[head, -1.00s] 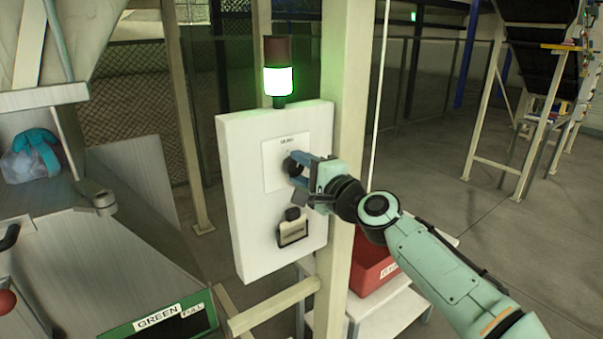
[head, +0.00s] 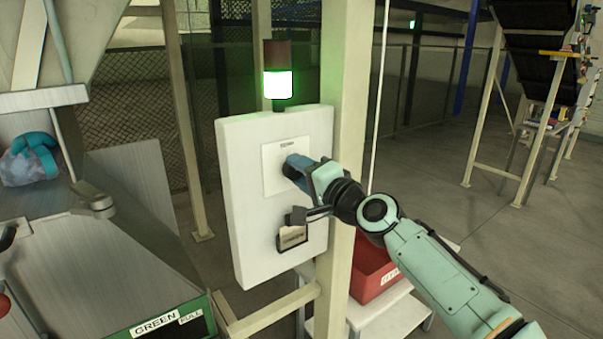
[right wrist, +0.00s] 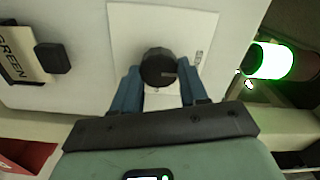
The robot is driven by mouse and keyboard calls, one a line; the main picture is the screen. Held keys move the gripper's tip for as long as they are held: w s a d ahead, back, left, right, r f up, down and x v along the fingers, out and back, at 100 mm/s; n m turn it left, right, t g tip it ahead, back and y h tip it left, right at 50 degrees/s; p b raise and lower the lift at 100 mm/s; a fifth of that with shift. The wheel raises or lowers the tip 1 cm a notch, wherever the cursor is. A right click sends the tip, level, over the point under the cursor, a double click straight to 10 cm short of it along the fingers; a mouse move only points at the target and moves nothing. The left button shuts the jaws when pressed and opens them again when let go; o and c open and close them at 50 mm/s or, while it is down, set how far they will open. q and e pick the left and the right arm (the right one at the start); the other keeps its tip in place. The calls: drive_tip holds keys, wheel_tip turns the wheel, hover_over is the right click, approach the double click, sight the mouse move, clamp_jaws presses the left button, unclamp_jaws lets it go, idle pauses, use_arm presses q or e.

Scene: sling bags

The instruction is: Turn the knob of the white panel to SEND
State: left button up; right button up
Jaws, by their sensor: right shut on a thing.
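The white panel (head: 240,200) is mounted on a post, with a square white plate (head: 272,182) on its upper part. A small label at the plate's top edge is too blurred to read surely. The round dark knob (right wrist: 158,66) sits on the plate in the right wrist view. A small pale mark on it points roughly toward the plate's labelled side. My right gripper (head: 290,168) is at the plate, its blue fingers on either side of the knob and shut on it. It hides the knob in the head view. My left gripper is out of view.
A lit green lamp (head: 278,84) stands above the panel. A black part with a tag (head: 293,238) is lower on the panel. A red bin (head: 372,268) is on a white stand behind the post. A green-labelled container (head: 160,326) is at lower left.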

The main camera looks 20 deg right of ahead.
drive_tip(key=o, duration=1.1)
drive_tip(key=shift+c, duration=0.2)
drive_tip(key=b+v, duration=0.5)
drive_tip(key=v, duration=0.8)
drive_tip(key=shift+s, duration=0.2)
drive_tip(key=shift+w, duration=0.1)
